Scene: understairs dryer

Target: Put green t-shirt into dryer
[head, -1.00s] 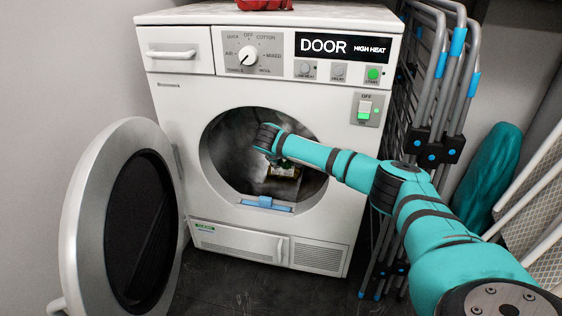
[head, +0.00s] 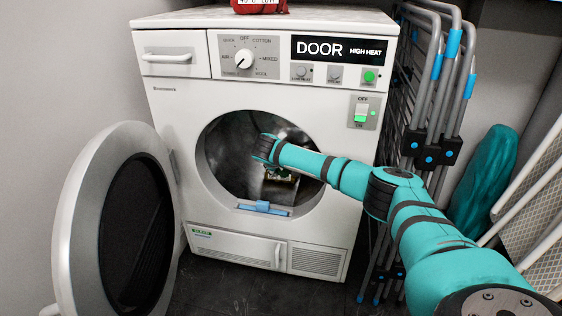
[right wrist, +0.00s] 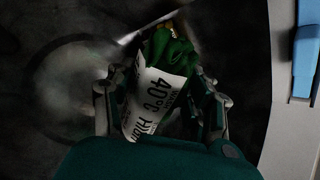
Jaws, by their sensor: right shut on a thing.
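The white dryer (head: 180,100) stands in front of me with its round door (head: 85,215) swung open to the left. My right arm reaches through the round opening (head: 225,165), and my right gripper (head: 280,174) is inside the dark drum. In the right wrist view, my right gripper (right wrist: 157,78) is shut on the green t-shirt (right wrist: 172,50), a bunched dark green bundle. A white tag reading 40°C hangs over it between the fingers. The drum partly hides the gripper and shirt in the head view. My left gripper is not in view.
A folded drying rack (head: 432,85) leans close to the dryer's right side. A red item (head: 259,6) sits on top. A blue latch piece (head: 262,207) is at the opening's lower rim. The dryer display (head: 338,49) reads DOOR and HIGH HEAT.

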